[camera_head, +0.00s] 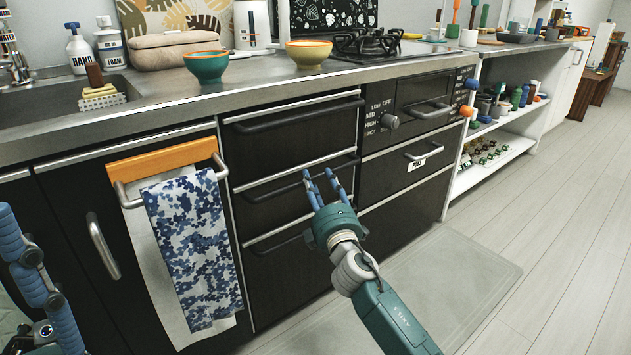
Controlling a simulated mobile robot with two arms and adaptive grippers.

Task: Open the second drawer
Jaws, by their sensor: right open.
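A stack of three black drawers stands left of the oven. The second drawer (262,207) is the middle one and looks flush with the others. Its dark bar handle (272,191) runs across its upper part, below a metal strip. My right gripper (321,174) is open, with its two blue fingers pointing at the right part of the second drawer's handle. The fingers overlap that end of the handle in the picture; I cannot tell whether they touch it. Blue and dark parts of my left gripper (42,285) show at the lower left edge, and their opening is unclear.
A patterned blue towel (195,250) hangs from a rail left of the drawers. The counter above holds a teal bowl (206,66), a yellow bowl (309,54) and a hob (369,44). A pale mat (440,285) lies on the floor, which is clear to the right.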

